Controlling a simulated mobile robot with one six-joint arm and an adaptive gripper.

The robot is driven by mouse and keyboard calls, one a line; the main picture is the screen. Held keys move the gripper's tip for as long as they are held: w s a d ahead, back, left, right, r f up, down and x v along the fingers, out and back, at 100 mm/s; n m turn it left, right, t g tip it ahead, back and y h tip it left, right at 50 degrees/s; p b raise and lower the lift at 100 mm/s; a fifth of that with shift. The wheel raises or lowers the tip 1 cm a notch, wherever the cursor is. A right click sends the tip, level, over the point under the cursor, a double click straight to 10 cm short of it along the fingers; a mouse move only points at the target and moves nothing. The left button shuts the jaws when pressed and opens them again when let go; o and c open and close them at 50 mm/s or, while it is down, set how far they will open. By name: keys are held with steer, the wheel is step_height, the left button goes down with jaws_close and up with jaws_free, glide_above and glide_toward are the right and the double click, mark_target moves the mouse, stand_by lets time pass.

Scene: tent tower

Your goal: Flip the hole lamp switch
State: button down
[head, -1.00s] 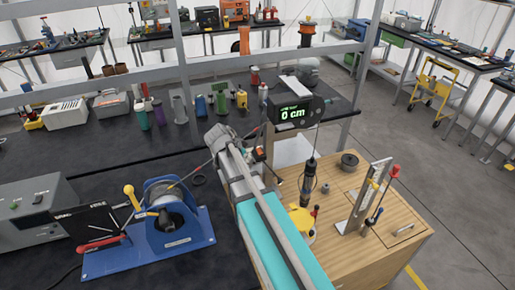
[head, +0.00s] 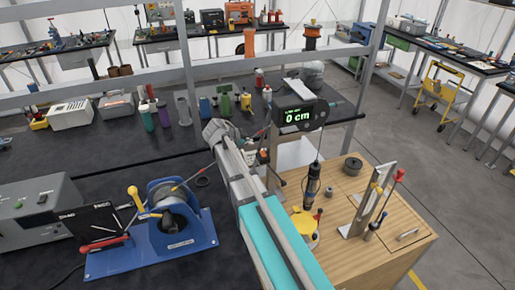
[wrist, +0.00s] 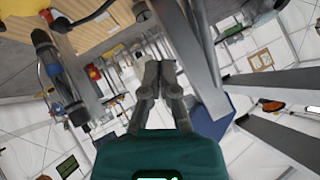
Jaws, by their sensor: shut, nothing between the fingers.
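My gripper (wrist: 160,88) shows in the wrist view with its two grey fingers shut and nothing between them. I cannot make it out in the head view. A dark cylindrical probe (head: 312,183) hangs upright on a thin cable over a wooden cabinet (head: 372,240), beside a yellow piece (head: 303,223). The probe also shows at the left of the wrist view (wrist: 50,65), apart from my fingers. I cannot tell which part is the hole lamp switch.
A blue winch (head: 172,222) with a yellow handle stands on the black bench at left, next to a grey instrument box (head: 45,205). A display (head: 297,115) reads 0 cm. Metal frame posts cross behind.

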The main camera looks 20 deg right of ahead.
steer(key=b, duration=0.6)
glide_above(261, 155)
steer(key=s, duration=0.2)
step_height(261, 155, down, 6)
steer(key=shift+a+f, duration=0.15)
steer(key=shift+f, duration=0.1)
steer(key=shift+w+f+b, duration=0.15)
steer(key=shift+f+b, duration=0.15)
steer(key=shift+b, duration=0.2)
steer(key=shift+w+f+b, duration=0.35)
steer(key=shift+f+b, duration=0.35)
steer(key=shift+w+f+b, duration=0.35)
steer(key=shift+f+b, duration=0.35)
